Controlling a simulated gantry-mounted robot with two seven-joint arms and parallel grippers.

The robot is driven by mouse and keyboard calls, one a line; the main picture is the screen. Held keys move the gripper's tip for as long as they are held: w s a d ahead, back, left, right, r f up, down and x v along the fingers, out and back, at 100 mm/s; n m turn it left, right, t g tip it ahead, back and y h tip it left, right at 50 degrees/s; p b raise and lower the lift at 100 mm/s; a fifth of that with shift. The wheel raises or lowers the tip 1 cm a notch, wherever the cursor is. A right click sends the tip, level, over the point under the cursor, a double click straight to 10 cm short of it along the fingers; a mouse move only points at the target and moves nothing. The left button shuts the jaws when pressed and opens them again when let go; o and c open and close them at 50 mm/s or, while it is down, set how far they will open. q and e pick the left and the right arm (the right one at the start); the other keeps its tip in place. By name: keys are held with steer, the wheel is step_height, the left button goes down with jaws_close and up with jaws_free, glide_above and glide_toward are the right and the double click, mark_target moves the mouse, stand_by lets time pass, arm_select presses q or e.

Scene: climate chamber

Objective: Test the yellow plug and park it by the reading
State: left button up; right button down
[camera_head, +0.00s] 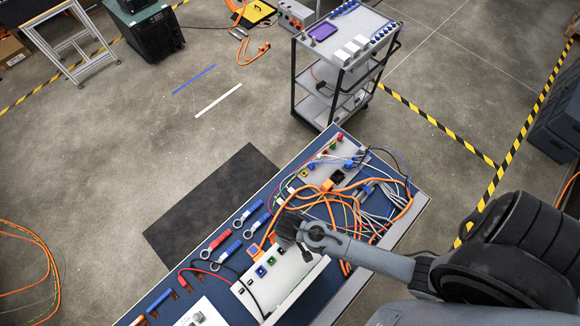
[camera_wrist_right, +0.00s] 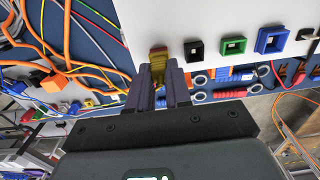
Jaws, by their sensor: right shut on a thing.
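My right gripper (camera_wrist_right: 163,88) is shut on the yellow plug (camera_wrist_right: 159,66) in the right wrist view. The plug's far end is at a dark reddish opening in the white panel (camera_wrist_right: 225,18); I cannot tell whether it is inserted or just in front. Black (camera_wrist_right: 195,49), green (camera_wrist_right: 234,45) and blue (camera_wrist_right: 272,40) sockets sit in a row to its right. In the head view my right gripper (camera_head: 290,229) is over the upper end of the white panel box (camera_head: 291,292) and hides the plug. No reading is legible. My left gripper is not in view.
Orange and grey cables (camera_head: 333,200) tangle beside the gripper on the blue bench (camera_head: 246,187). A second panel (camera_head: 318,174) stands at the far end. A grey cart (camera_head: 341,62) stands beyond; a dark mat (camera_head: 211,202) lies left.

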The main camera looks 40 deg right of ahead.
steer(key=shift+r, duration=0.3)
steer(key=shift+r, duration=1.45)
steer(key=shift+r, duration=0.2)
steer(key=shift+r, duration=1.85)
